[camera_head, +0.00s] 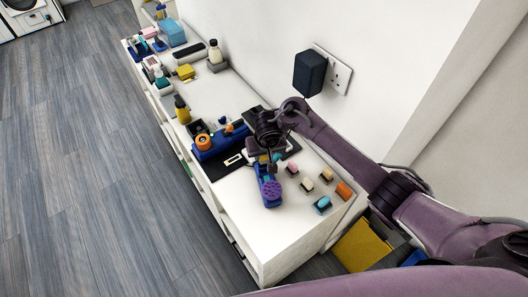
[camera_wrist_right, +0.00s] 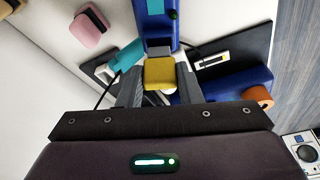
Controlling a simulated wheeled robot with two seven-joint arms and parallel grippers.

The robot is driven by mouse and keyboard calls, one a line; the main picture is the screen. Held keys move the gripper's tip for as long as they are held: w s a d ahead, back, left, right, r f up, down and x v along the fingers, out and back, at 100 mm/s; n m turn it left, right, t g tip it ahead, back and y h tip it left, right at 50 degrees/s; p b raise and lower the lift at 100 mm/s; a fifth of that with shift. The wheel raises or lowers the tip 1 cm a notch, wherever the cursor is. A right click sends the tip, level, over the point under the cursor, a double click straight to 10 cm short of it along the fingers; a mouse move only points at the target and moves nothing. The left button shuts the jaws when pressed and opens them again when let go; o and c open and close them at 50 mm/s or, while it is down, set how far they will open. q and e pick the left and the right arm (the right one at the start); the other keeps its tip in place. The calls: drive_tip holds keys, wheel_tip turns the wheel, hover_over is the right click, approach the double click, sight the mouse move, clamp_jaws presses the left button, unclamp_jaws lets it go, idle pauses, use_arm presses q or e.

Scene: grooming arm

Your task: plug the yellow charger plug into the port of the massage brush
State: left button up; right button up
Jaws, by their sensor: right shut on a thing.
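The massage brush lies on the white cabinet top, its round purple head (camera_head: 271,190) toward the front and its blue handle (camera_head: 265,170) toward my right gripper (camera_head: 268,152). In the right wrist view the blue handle (camera_wrist_right: 156,20) comes in from the top, with a grey end piece facing the gripper. My right gripper (camera_wrist_right: 160,68) is shut on the yellow charger plug (camera_wrist_right: 160,74). The plug sits in line with the handle's end, very close to it; I cannot tell whether it touches or has entered the port, which is hidden. My left gripper is not in view.
A teal piece (camera_wrist_right: 129,57) with a dark cable lies beside the left finger. A blue device with an orange roll (camera_head: 203,142) stands to the left. Several small brushes, including a blue one (camera_head: 323,204), lie at right. A wall socket (camera_head: 339,75) is behind.

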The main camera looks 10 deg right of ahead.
drive_tip(key=shift+p, duration=0.55)
idle(0.9)
drive_tip(key=shift+f+b, duration=0.55)
drive_tip(key=shift+f, duration=0.9)
drive_tip(key=o, duration=1)
drive_tip(key=shift+o, duration=0.2)
drive_tip(key=p+v, duration=0.2)
drive_tip(key=v, duration=0.5)
drive_tip(key=shift+r, duration=0.35)
